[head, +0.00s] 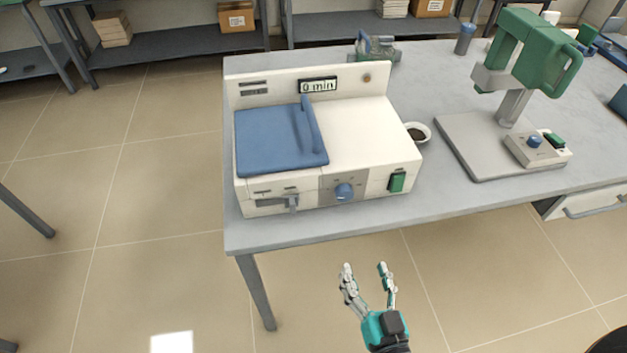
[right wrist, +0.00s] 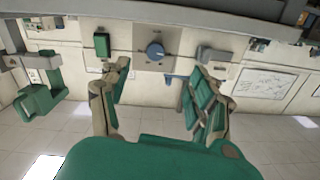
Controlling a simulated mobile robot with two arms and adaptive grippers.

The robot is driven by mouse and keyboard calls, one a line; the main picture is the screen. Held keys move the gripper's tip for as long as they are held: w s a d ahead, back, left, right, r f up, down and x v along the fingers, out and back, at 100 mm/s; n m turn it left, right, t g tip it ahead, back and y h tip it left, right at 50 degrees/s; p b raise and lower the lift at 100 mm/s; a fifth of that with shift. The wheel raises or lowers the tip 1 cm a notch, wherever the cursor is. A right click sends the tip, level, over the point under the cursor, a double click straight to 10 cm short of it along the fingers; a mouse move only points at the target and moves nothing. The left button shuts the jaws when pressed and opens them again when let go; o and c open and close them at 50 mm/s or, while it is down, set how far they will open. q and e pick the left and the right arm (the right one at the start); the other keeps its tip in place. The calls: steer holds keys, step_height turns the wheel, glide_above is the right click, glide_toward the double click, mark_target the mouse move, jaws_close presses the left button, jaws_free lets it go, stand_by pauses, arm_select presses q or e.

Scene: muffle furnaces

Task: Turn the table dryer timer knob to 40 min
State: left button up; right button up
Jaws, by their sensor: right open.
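The table dryer (head: 360,130) is a cream box with a blue lid (head: 275,138), standing on the grey table near its left end. Its display (head: 318,86) reads "0 min". The blue timer knob (head: 344,191) is on the grey panel at the middle of the dryer's front face. In the right wrist view the knob (right wrist: 155,51) shows between and beyond the fingers. My right gripper (head: 365,268) is open and empty, in front of the table edge and below the knob, apart from it. My left gripper is not in view.
A green switch (head: 397,182) is right of the knob, and a grey latch (head: 292,203) is left of it. A small bowl (head: 418,132) and a green stand device (head: 530,60) are farther right on the table (head: 300,232). The floor in front is clear.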

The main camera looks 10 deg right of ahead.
step_height(320, 180, up, 2)
glide_toward(346, 197)
steer(key=w, duration=0.2)
steer(key=w+p, duration=0.1)
steer(key=w, duration=0.5)
steer(key=shift+w+a+f+p, duration=0.1)
steer(key=shift+a+p, duration=0.2)
steer(key=shift+p, duration=0.1)
steer(key=shift+w, duration=0.5)
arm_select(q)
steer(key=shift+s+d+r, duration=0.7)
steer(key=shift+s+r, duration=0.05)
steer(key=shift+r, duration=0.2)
arm_select(e)
steer(key=shift+c, duration=0.9)
steer(key=c, duration=1)
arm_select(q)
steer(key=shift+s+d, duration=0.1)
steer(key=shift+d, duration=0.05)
